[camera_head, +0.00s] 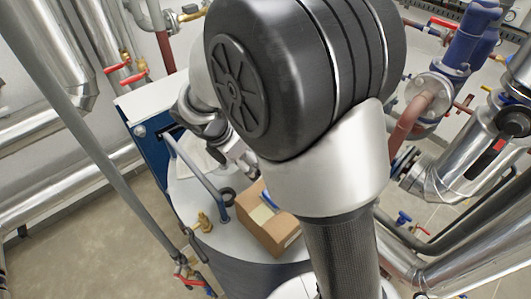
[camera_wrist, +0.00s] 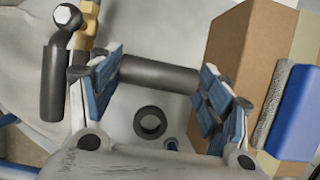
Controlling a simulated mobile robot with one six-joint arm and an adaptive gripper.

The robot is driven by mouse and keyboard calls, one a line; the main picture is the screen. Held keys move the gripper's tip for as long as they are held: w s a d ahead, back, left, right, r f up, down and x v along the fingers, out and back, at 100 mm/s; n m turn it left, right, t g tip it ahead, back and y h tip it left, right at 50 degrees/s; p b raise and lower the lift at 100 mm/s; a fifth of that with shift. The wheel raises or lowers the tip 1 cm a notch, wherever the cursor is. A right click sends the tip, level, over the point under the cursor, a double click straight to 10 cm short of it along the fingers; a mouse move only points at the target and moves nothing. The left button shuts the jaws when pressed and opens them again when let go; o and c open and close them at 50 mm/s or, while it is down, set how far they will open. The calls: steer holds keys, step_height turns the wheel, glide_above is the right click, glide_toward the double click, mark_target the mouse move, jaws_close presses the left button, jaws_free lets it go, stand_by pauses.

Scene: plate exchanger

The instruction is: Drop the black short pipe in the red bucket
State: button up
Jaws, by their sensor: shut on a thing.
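The black short pipe (camera_wrist: 158,75) lies crosswise between the blue-padded fingers of my gripper (camera_wrist: 161,73) in the wrist view. My gripper is shut on it, with a pad at each end of the pipe. In the head view my gripper (camera_head: 238,158) is small and partly hidden behind my arm, above the round grey top. The pipe cannot be made out there. No red bucket shows in either view.
A black ring (camera_wrist: 150,122) lies below the pipe on the pale surface. A cardboard box (camera_wrist: 245,50) and a blue block (camera_wrist: 302,112) stand at the right. Pipes and valves surround the round top (camera_head: 215,240).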

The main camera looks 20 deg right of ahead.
step_height(320, 180, down, 4)
steer(key=shift+s+f+b, duration=0.1)
steer(key=shift+b, duration=0.2)
steer(key=d, duration=0.1)
steer(key=w+d, duration=0.1)
steer(key=d, duration=0.1)
steer(key=shift+w+d, duration=0.25)
steer(key=shift+w, duration=0.05)
steer(key=shift+w+d+r+p, duration=0.1)
steer(key=shift+w+d+p, duration=0.05)
steer(key=shift+d, duration=0.25)
steer(key=shift+w+d+r+p, duration=0.1)
steer(key=shift+w+d+p, duration=0.05)
steer(key=shift+d, duration=0.25)
steer(key=d, duration=0.1)
steer(key=w+d, duration=0.1)
steer(key=shift+d+f, duration=0.1)
steer(key=shift+d, duration=0.25)
steer(key=shift+f, duration=0.55)
steer(key=shift+a, duration=0.25)
steer(key=shift+f, duration=0.15)
steer(key=o, duration=0.9)
steer(key=shift+o, duration=0.2)
steer(key=shift+d, duration=0.1)
